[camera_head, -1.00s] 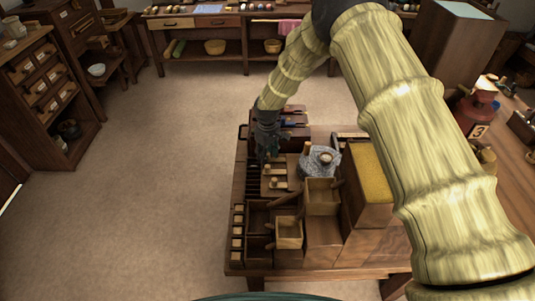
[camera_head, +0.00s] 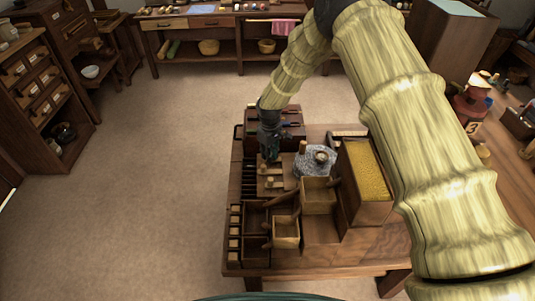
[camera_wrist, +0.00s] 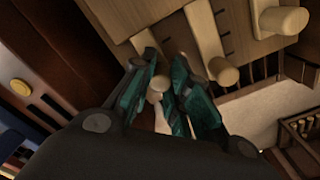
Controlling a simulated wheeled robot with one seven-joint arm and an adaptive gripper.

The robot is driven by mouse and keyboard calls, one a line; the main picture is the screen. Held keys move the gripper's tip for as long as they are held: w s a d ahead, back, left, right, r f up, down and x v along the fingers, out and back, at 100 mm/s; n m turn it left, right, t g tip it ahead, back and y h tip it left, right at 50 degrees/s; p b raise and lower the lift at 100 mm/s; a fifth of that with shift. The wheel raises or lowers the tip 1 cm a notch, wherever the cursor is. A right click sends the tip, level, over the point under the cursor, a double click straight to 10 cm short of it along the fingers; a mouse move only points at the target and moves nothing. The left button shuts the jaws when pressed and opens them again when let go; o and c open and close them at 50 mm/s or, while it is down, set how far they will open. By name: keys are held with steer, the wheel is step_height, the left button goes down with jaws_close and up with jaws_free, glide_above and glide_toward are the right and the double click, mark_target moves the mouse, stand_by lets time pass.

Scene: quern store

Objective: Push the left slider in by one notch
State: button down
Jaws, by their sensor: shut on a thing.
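A wooden slider panel (camera_wrist: 135,18) with slots and dark notch marks fills the top of the wrist view. My gripper (camera_wrist: 163,70) has its teal fingers closed around a pale round knob (camera_wrist: 157,84), the leftmost knob in that view. A second pale peg (camera_wrist: 223,71) stands just right of the fingers, and a larger peg (camera_wrist: 285,20) is farther right. In the head view my gripper (camera_head: 270,157) points down at the far end of the panel (camera_head: 277,188). The held slider's slot is mostly hidden by the fingers.
A grey stone quern (camera_head: 314,162) stands close right of the panel. Wooden boxes (camera_head: 318,196) and a yellow-topped block (camera_head: 366,170) crowd the bench's right side. Dark slots (camera_head: 249,180) lie left of the panel. The floor (camera_head: 150,180) left of the bench is clear.

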steer(key=c, duration=1.3)
jaws_free()
steer(key=shift+r, duration=0.1)
step_height(320, 180, up, 12)
steer(key=shift+f, duration=0.1)
